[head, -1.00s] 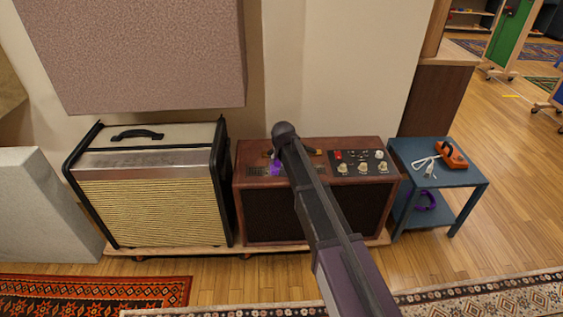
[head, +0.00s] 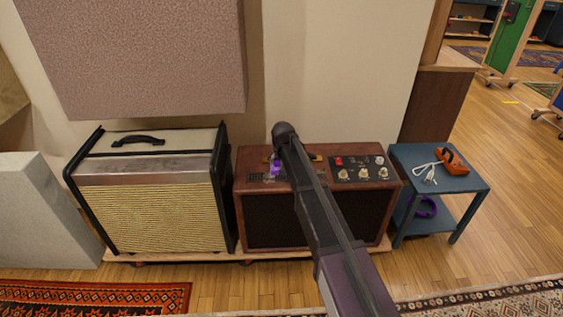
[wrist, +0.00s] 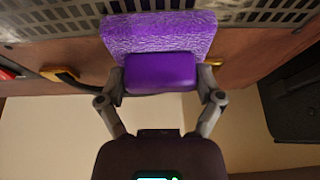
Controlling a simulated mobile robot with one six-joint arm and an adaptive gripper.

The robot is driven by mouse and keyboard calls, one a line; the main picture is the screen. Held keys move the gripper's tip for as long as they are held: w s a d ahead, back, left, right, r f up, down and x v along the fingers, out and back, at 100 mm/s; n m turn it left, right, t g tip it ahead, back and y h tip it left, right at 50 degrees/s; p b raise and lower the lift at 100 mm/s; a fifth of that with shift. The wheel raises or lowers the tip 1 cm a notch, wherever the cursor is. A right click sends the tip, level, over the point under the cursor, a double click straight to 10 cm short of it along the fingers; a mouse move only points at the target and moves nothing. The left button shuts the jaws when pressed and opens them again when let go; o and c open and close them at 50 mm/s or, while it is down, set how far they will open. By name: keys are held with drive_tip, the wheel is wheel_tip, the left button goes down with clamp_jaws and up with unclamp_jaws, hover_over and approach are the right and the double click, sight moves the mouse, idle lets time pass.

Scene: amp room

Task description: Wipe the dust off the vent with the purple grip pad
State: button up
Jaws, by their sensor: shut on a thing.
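The purple grip pad (wrist: 160,38) is held between the fingers of my gripper (wrist: 162,82), which is shut on its smooth handle block. In the head view the pad (head: 276,168) is a small purple patch at the top of the brown amplifier (head: 265,219), mostly behind my arm. The vent (wrist: 258,12) is a slotted metal grille on the amplifier top, with a pale greyish film on parts of it. The pad overlaps the vent's middle in the wrist view. I cannot tell whether it touches. In the head view the vent (head: 257,179) is partly hidden.
Knobs and a red switch (head: 338,161) sit right of my arm on the amplifier. A cream amplifier (head: 150,215) stands at left. A blue side table (head: 465,180) at right holds an orange device (head: 453,161) with a white cable. A foam panel (head: 150,60) overhangs at upper left.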

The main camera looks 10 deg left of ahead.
sight(274, 171)
drive_tip(key=shift+a, duration=0.15)
drive_tip(key=shift+s+a, duration=0.2)
drive_tip(key=shift+a, duration=0.5)
drive_tip(key=shift+s+a, duration=0.2)
drive_tip(key=shift+a, duration=0.5)
drive_tip(key=shift+s, duration=0.1)
drive_tip(key=shift+s+d, duration=0.3)
drive_tip(key=shift+s, duration=0.6)
drive_tip(key=shift+s+d, duration=0.25)
drive_tip(key=shift+s, duration=0.65)
drive_tip(key=shift+s, duration=0.15)
drive_tip(key=shift+s+d+r, duration=0.1)
drive_tip(key=shift+s+d, duration=0.2)
drive_tip(key=shift+s, duration=0.55)
drive_tip(key=shift+s+d, duration=0.25)
drive_tip(key=shift+s, duration=0.6)
wheel_tip(274, 171, up, 6)
drive_tip(key=p, duration=0.6)
drive_tip(key=shift+r+p, duration=0.1)
drive_tip(key=shift+p, duration=0.2)
